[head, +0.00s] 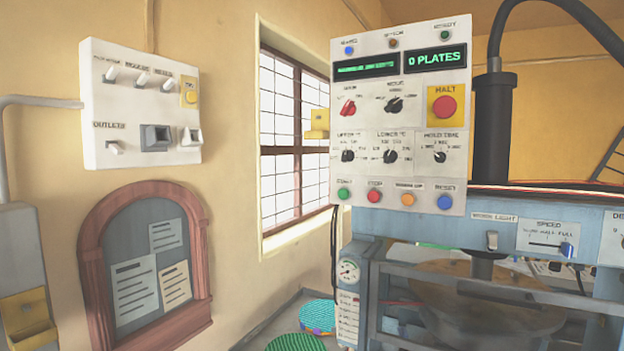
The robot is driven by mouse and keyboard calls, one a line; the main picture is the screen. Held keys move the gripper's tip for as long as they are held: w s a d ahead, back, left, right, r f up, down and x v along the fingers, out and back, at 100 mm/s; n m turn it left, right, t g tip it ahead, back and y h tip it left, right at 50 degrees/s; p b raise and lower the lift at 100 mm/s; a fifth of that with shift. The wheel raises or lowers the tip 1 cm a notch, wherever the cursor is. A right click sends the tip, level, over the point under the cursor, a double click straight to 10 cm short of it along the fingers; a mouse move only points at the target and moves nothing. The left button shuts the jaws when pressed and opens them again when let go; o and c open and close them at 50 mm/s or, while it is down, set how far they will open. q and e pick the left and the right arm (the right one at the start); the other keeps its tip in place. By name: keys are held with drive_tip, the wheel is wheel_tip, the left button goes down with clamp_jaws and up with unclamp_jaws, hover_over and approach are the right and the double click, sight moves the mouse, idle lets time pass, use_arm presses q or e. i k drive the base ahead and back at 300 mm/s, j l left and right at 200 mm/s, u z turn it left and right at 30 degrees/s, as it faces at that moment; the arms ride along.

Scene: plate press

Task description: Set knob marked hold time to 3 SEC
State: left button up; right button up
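The hold time knob (440,157) is a small black knob at the lower right of the white control panel (440,280), under a "HOLD TIME" label. Small position marks stand around it. They are too small to read surely, and I cannot tell which one the knob points at. Neither of my grippers shows in the head view.
Beside the knob are the lower (390,156) and upper (348,155) temperature knobs. A red HALT button (444,107) sits above, and colored buttons, including a blue one (445,202), run below. The blue press frame (400,255) stands underneath. A switch box (140,105) hangs on the left wall.

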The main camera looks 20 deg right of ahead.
sight(439, 157)
drive_tip(key=z, duration=1.05)
drive_tip(key=k+j+z, duration=0.1)
drive_tip(key=k+j, duration=0.1)
drive_tip(key=k, duration=0.1)
